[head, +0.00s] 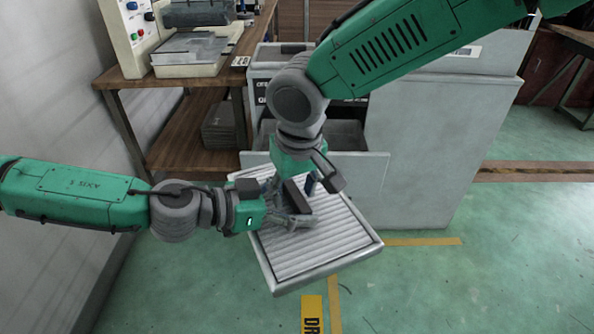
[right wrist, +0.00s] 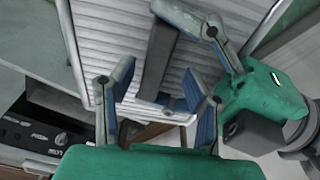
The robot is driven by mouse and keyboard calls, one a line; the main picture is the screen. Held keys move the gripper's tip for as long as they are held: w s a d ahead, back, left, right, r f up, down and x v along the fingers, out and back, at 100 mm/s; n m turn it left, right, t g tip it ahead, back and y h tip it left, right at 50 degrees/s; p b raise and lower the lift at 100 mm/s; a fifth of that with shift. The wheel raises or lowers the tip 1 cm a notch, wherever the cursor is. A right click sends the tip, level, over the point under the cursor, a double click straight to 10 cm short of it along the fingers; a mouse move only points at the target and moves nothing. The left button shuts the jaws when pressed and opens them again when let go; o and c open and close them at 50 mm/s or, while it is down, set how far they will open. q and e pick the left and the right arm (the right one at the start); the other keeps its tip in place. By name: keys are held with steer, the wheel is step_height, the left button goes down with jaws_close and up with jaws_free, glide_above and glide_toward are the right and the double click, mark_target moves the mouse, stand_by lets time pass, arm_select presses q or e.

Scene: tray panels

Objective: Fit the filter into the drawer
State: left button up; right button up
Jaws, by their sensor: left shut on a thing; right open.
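The filter (head: 335,242) is a pale pleated panel in a light frame, held tilted in front of the cabinet. A dark grey bar (right wrist: 158,65) crosses its face. My left gripper (head: 292,214) is shut on the filter at this bar; in the right wrist view its fingers (right wrist: 196,22) are at the bar's upper end. My right gripper (right wrist: 157,108) is open, its fingers on either side of the bar's lower end; I cannot tell if they touch it. The drawer (head: 362,166) stands pulled out of the grey cabinet, behind the filter, its inside partly hidden by my right arm.
The cabinet (head: 425,140) fills the space behind and right of the filter. A wooden shelf unit (head: 185,140) stands at the left, with a control box (head: 130,35) and a tray-like device (head: 192,52) on top. The green floor at the front right is clear.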

steer(key=shift+w+a+f, duration=0.1)
steer(key=shift+w+f, duration=0.05)
steer(key=shift+f, duration=0.7)
arm_select(q)
steer(key=shift+d, duration=0.25)
arm_select(e)
steer(key=shift+d+f, duration=0.2)
steer(key=shift+d, duration=0.1)
arm_select(q)
steer(key=shift+r, duration=0.1)
arm_select(e)
steer(key=shift+a, duration=0.1)
jaws_close()
arm_select(q)
steer(key=shift+a, duration=0.1)
arm_select(e)
steer(key=shift+a, duration=0.1)
arm_select(q)
steer(key=o, duration=1.1)
steer(key=shift+a, duration=0.1)
arm_select(e)
steer(key=shift+a, duration=0.1)
arm_select(q)
steer(key=shift+o, duration=1.1)
